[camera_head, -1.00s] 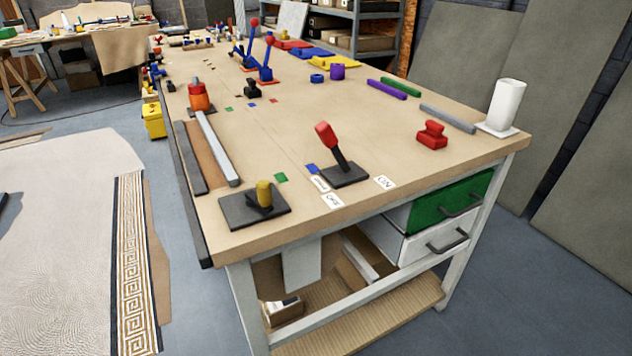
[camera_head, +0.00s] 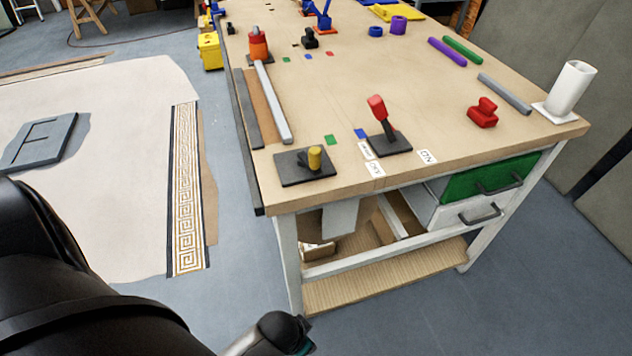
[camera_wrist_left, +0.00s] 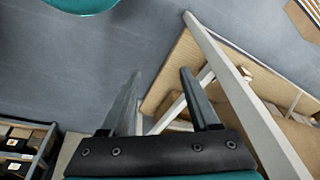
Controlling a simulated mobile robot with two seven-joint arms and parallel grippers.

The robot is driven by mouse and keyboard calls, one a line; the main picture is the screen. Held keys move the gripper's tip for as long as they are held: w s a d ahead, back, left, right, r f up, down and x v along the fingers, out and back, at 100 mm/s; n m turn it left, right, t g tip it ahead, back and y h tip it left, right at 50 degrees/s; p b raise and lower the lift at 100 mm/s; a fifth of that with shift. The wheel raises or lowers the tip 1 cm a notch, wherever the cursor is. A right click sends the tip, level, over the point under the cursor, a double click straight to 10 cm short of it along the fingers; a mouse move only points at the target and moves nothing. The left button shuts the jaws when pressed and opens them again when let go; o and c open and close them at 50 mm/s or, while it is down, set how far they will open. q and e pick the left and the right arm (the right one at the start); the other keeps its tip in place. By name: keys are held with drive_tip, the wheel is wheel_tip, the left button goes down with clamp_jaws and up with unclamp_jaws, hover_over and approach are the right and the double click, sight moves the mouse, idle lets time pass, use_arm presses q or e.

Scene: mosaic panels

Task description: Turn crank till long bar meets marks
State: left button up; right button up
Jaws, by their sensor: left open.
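A dark square plate (camera_head: 290,170) with a yellow knob (camera_head: 314,157), which looks like the crank, lies at the near left corner of the workbench in the head view. A long grey bar (camera_head: 272,103) runs from a red and orange post (camera_head: 258,46) toward that plate. Small green (camera_head: 330,139) and blue (camera_head: 361,133) squares lie on the bench top right of the bar's near end; I cannot tell which marks belong to it. My left gripper (camera_wrist_left: 161,73) is open and empty in the left wrist view, over the floor beside the bench's lower shelf. My right gripper is not in view.
The workbench (camera_head: 440,90) also carries a red-handled lever (camera_head: 380,112), a red block (camera_head: 482,112) and a white cylinder (camera_head: 570,88). A green drawer (camera_head: 484,188) is under its right side. A mosaic panel (camera_head: 120,150) lies at left. Floor in front of the bench is clear.

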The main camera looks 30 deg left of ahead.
use_arm(q)
drive_tip(key=w+r+m+t+p, duration=0.3)
drive_tip(key=w+r+t, duration=0.8)
drive_tip(key=w+r, duration=1.6)
drive_tip(key=w+d+r+m+t+h+p, duration=0.15)
drive_tip(key=d+r+m+h, duration=0.25)
drive_tip(key=r, duration=0.4)
drive_tip(key=w+d+r+m+t+h, duration=0.1)
drive_tip(key=d+r+m+t+h, duration=0.25)
drive_tip(key=r, duration=0.55)
drive_tip(key=s+d+r+m+g+h, duration=0.1)
drive_tip(key=d+r+m+g+h, duration=0.4)
drive_tip(key=m+h, duration=0.3)
drive_tip(key=m+g+y+p, duration=0.2)
drive_tip(key=m+g+y, duration=0.6)
drive_tip(key=g+y, duration=0.7)
approach(314, 149)
drive_tip(key=shift+t+y, duration=0.25)
drive_tip(key=shift+t, duration=0.25)
drive_tip(key=f, duration=0.7)
drive_tip(key=f+p, duration=0.1)
drive_tip(key=f, duration=0.2)
drive_tip(key=shift+s+d+f, duration=0.25)
drive_tip(key=shift+s+f, duration=0.15)
